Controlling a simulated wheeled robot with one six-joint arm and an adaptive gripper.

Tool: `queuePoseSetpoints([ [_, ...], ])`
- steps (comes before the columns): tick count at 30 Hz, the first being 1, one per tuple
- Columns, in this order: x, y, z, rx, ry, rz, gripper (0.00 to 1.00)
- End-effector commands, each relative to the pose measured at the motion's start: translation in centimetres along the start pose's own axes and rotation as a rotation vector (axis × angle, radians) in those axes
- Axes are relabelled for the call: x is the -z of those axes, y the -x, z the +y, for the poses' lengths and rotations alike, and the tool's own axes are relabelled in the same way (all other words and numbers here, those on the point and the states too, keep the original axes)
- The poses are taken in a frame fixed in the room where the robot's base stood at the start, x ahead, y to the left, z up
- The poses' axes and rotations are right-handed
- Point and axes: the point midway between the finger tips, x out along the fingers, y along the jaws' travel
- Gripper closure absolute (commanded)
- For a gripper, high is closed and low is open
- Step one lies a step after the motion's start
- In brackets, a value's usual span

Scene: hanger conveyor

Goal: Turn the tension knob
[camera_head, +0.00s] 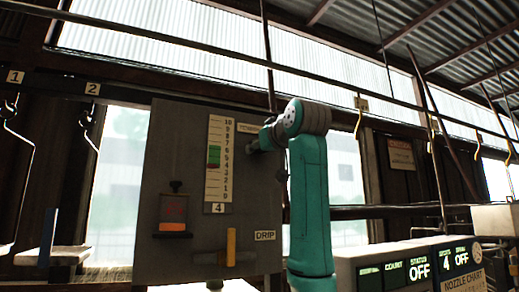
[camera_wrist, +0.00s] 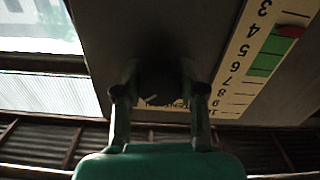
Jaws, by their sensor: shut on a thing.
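The tension knob (camera_wrist: 160,88) is a dark round shape on the grey panel (camera_head: 185,130), under a small label that reads partly as tension (camera_head: 247,128). My gripper (camera_head: 266,138) is at the panel's upper right, with its fingers on both sides of the knob. In the wrist view my gripper (camera_wrist: 160,92) is shut on the knob, which is in deep shadow. In the head view the gripper hides most of the knob. The 0 to 10 scale (camera_head: 219,185) has a green band and a red marker (camera_wrist: 291,31) near the band's low-number end.
On the panel are an orange-faced unit (camera_head: 173,208), a yellow handle (camera_head: 231,247) and a DRIP label (camera_head: 265,236). Display boxes (camera_head: 410,268) stand at the lower right. Wire hangers (camera_head: 20,150) hang from the rail at left; more hang at right.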

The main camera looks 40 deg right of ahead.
Motion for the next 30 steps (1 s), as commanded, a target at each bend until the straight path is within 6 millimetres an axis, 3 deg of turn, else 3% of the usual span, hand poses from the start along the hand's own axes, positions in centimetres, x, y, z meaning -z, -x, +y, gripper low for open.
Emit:
queuePoseSetpoints([
  [11,-0.07,-0.04,-0.04,0.0,-0.171,-0.002,0.95],
  [27,-0.08,-0.05,-0.04,0.0,-0.2,-0.002,0.95],
  [28,-0.08,-0.05,-0.04,0.0,-0.2,-0.002,0.58],
  [30,-0.08,-0.04,-0.04,0.0,-0.199,-0.002,0.4],
])
